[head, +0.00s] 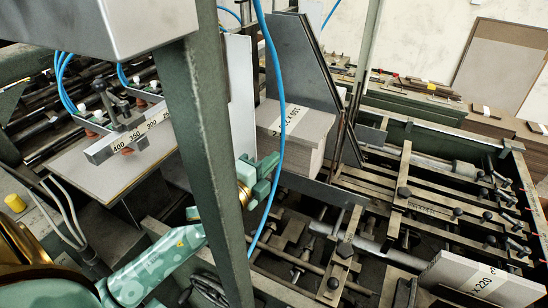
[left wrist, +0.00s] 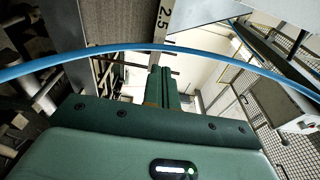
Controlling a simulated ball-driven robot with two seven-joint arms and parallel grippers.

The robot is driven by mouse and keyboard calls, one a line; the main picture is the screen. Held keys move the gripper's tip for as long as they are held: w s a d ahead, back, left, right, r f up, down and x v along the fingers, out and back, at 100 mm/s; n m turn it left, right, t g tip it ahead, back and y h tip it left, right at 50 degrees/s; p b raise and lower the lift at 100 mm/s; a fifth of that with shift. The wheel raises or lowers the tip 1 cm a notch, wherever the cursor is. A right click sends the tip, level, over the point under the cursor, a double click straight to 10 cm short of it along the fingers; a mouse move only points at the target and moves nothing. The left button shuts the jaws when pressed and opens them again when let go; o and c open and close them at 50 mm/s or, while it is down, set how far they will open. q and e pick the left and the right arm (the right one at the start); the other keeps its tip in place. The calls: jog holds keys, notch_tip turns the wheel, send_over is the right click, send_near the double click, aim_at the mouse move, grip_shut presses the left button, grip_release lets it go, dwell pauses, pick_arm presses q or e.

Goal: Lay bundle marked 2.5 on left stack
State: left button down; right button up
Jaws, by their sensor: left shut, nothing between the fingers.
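A grey board bundle with a white paper band (head: 292,118) lies on top of a grey board stack (head: 297,152) in the feeder, against a dark slanted plate. In the left wrist view, a band reading 2.5 (left wrist: 163,20) runs down a grey board face just beyond the fingers. My left gripper (head: 268,166) is shut and empty, beside the lower left of that stack; I cannot tell whether it touches. Its fingers also show in the left wrist view (left wrist: 158,88). My right gripper is not seen.
A blue hose (head: 278,95) hangs in front of the stack and crosses the left wrist view. A green post (head: 210,130) stands before my left arm. Rails and clamps (head: 400,200) fill the right side. A numbered suction bar (head: 130,140) is at left.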

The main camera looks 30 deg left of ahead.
aim_at(285, 136)
pick_arm(q)
jog(key=w, duration=0.7)
jog(key=shift+w+d+f, duration=0.1)
jog(key=shift+w+d, duration=0.15)
jog(key=shift+d, duration=0.1)
jog(key=shift+w+a, duration=0.15)
jog(key=shift+w, duration=0.05)
jog(key=w+a+p, duration=0.1)
jog(key=w+a, duration=0.1)
jog(key=w, duration=0.1)
jog(key=shift+a, duration=0.25)
jog(key=shift+s, duration=0.1)
